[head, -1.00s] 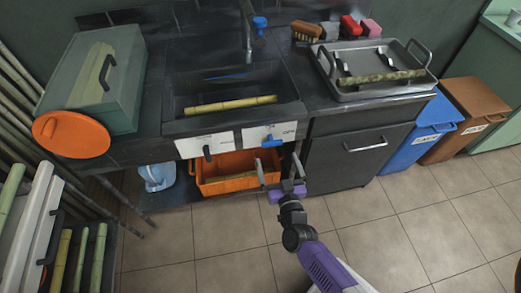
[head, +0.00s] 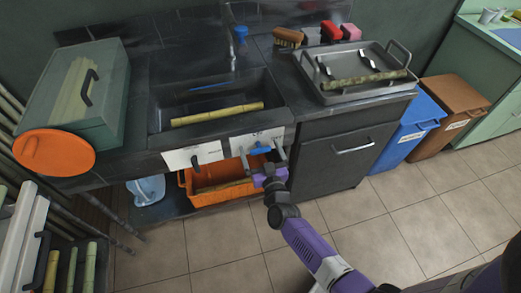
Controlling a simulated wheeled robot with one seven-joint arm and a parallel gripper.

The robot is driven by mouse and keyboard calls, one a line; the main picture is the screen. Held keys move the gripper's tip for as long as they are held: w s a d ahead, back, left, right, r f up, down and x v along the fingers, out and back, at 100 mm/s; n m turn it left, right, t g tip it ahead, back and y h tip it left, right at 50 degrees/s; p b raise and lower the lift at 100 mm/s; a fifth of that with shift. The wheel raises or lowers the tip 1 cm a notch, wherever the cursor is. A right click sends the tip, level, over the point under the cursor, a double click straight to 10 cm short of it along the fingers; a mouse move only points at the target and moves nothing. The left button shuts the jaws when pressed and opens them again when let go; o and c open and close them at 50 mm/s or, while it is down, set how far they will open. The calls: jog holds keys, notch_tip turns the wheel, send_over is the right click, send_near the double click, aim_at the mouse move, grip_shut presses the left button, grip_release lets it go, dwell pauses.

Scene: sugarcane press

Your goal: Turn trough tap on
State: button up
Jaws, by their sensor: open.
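The trough (head: 213,97) is a dark sink basin with a cane piece (head: 217,114) lying in it. A spout with a blue knob (head: 241,31) stands behind it. On the trough's front are two white labelled plates: the left one (head: 180,159) has a black lever (head: 195,162), the right one (head: 240,143) a blue lever (head: 260,151). The label writing is too small to read. My gripper (head: 262,164) is open in front of the right plate, its fingers on either side of the blue lever. I cannot tell whether they touch it.
An orange crate (head: 184,184) stands under the trough, with a blue jug (head: 147,190) to its left. A metal tray (head: 335,97) is on the right counter above a cabinet (head: 320,165). Blue (head: 408,135) and brown (head: 447,125) bins stand farther right. The tiled floor in front is clear.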

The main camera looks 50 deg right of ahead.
jog(key=c, duration=1.2)
jog(key=shift+c, duration=0.2)
jog(key=shift+m, duration=0.4)
jog(key=m+b, duration=0.2)
jog(key=m, duration=0.3)
jog(key=shift+m, duration=0.4)
jog(key=m+b, duration=0.1)
jog(key=m, duration=0.4)
jog(key=shift+s+d+f+m+b, duration=0.1)
jog(key=shift+m+b, duration=0.2)
jog(key=shift+b, duration=0.05)
jog(key=o, duration=1.2)
jog(key=shift+o, duration=0.2)
